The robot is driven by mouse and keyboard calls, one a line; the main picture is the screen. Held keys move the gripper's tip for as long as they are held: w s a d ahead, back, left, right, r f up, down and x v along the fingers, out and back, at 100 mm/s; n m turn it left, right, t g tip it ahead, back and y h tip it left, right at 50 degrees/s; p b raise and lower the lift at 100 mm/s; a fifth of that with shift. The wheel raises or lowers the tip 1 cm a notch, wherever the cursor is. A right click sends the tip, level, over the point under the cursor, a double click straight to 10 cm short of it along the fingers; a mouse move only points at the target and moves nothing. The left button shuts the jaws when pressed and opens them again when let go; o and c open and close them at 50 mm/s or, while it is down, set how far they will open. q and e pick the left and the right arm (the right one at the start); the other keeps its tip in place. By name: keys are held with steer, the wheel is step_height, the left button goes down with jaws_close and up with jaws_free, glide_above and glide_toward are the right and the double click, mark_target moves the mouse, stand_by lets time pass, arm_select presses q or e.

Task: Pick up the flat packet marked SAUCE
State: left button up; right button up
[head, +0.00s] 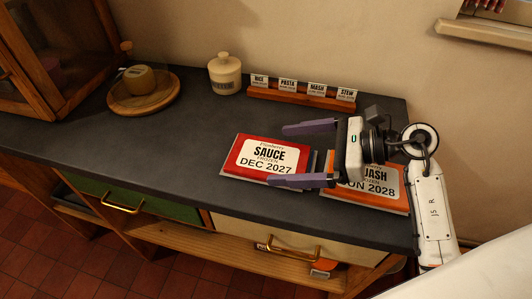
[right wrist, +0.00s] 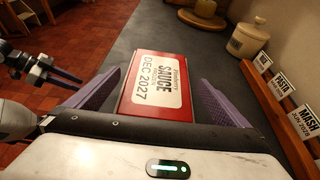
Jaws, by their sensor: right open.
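The flat packet marked SAUCE (head: 240,163) is red with a white label reading DEC 2027. It lies flat on the dark counter. My right gripper (head: 277,155) is open and reaches in from the right, with its purple fingers on either side of the packet's right part. In the right wrist view the packet (right wrist: 137,108) shows between the spread fingers (right wrist: 160,77), with nothing gripped. The exact height of the fingers over the counter is unclear. My left gripper (right wrist: 40,72) shows small at the left of the right wrist view; its opening is hard to judge.
An orange packet (head: 392,203), its label partly hidden, lies under my right gripper. The counter left of the SAUCE packet is clear.

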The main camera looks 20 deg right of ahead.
mark_target(260, 155)
steer(key=x, duration=0.6)
steer(key=shift+w+a+b, duration=0.1)
steer(key=shift+a+b, duration=0.15)
steer(key=shift+b, duration=0.15)
steer(key=c, duration=1.1)
steer(key=shift+c, duration=0.4)
steer(key=shift+r, duration=0.1)
